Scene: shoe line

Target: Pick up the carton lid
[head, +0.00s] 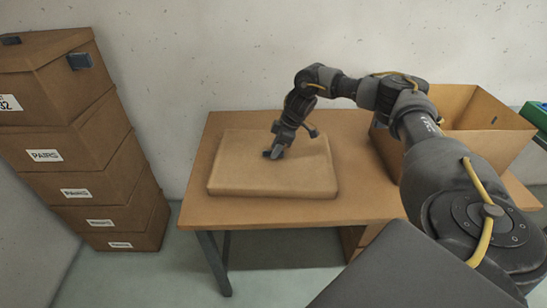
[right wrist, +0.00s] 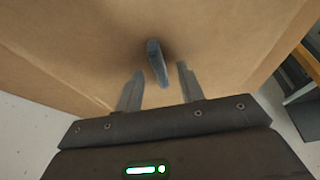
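The carton lid (head: 235,178) is a flat brown cardboard piece lying on the wooden table. It fills much of the right wrist view (right wrist: 80,40), where a dark grey upright tab handle (right wrist: 155,58) stands on its top. My right gripper (head: 273,153) is low over the middle of the lid, pointing down. In the right wrist view its two fingers (right wrist: 160,72) are spread apart, one on each side of the handle's near end, with gaps between. In the head view the gripper largely hides the handle. My left gripper is not in view.
The wooden table (head: 195,200) has a bare strip in front of the lid. An open cardboard carton (head: 490,150) stands at the table's right end. A stack of brown boxes (head: 90,160) stands left of the table. A green crate (head: 537,115) shows at the far right.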

